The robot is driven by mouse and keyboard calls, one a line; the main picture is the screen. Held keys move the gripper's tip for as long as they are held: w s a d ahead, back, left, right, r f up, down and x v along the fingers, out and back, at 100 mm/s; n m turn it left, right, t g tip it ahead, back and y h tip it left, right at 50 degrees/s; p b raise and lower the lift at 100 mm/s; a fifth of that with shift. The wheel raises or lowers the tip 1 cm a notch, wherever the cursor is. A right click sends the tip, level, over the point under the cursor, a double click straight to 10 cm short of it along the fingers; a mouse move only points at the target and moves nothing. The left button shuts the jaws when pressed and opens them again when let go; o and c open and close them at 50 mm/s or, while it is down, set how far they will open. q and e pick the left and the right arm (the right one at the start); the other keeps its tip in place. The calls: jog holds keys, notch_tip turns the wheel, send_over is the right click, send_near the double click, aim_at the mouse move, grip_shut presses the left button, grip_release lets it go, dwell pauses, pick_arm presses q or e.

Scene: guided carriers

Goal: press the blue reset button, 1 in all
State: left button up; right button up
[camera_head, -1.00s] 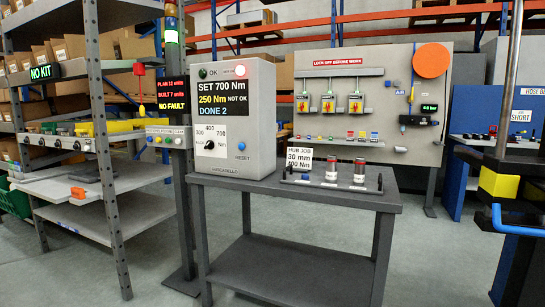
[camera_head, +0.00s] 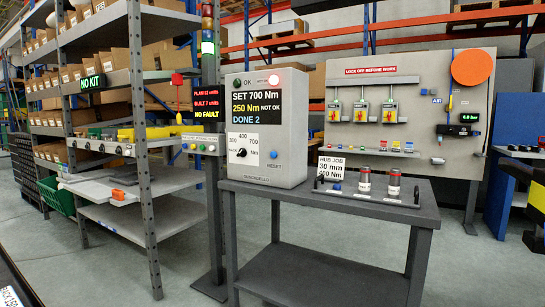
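The blue reset button (camera_head: 273,155) is a small round knob on the lower right front face of the grey controller box (camera_head: 300,130), just above the word RESET. The box stands at the left of a dark grey bench (camera_head: 330,199). Its screen reads SET 700 Nm, 250 Nm NOT OK, DONE 2. A black dial (camera_head: 241,153) sits on the white scale marked 300, 400 and 700. Neither of my grippers shows.
A shelf rack (camera_head: 141,130) and a post (camera_head: 211,200) stand left. A lockout board (camera_head: 425,100) stands behind. Floor in front is clear.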

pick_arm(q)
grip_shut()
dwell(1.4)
